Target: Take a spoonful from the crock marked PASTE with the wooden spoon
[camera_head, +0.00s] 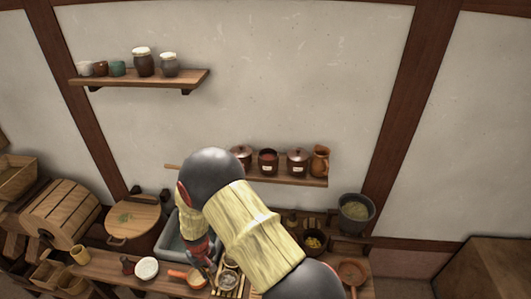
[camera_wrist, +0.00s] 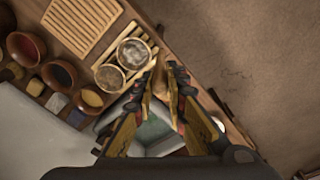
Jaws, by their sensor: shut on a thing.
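My gripper (camera_wrist: 162,72) points down over the worktop, near the slatted rack. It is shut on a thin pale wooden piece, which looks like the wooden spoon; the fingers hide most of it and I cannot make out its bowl. In the head view my gripper (camera_head: 208,270) is partly hidden by my arm. On the wall shelf stand a lidded crock (camera_head: 241,153), an open dark crock with reddish contents (camera_head: 268,162) and another lidded crock (camera_head: 297,162). I cannot read any label, so which one is marked PASTE I cannot tell. My gripper is well below and in front of them.
A brown jug (camera_head: 320,161) stands at the right end of the shelf (camera_head: 311,181). Two round vessels (camera_wrist: 133,52) (camera_wrist: 110,77) sit on the slatted rack. Several bowls (camera_wrist: 60,74) line the worktop. A grey basin (camera_head: 176,234) is behind my gripper. The wall above the shelf is clear.

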